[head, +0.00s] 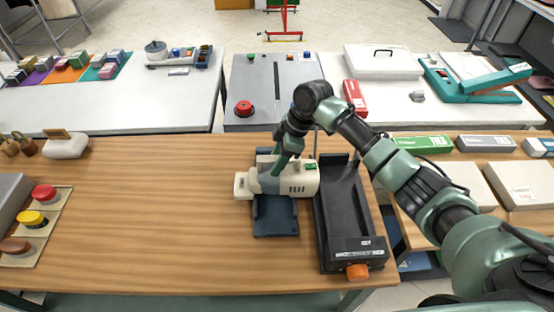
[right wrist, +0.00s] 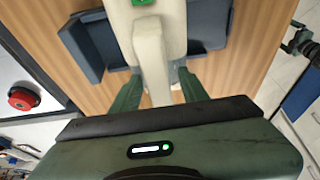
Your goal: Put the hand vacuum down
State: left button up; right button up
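The hand vacuum (head: 290,179) is cream and grey-green with a green button. It lies level across the blue tray-like holder (head: 276,222) on the wooden table, and I cannot tell whether it touches it. My right gripper (head: 281,168) comes down on the vacuum from above. In the right wrist view, the fingers (right wrist: 160,78) are on both sides of the vacuum's cream handle (right wrist: 152,50), closed in on it. The blue holder (right wrist: 95,45) shows beneath. My left gripper is not seen in the head view.
A black tray-like unit (head: 345,205) with an orange knob stands just right of the blue holder. Red, yellow and brown buttons (head: 33,220) are at the left. A cream object with a wooden handle (head: 66,146) stands far left. The wooden table's middle (head: 150,215) is clear.

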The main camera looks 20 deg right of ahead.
jog(key=b+v, duration=0.2)
jog(key=v, duration=1)
jog(key=shift+s, duration=0.1)
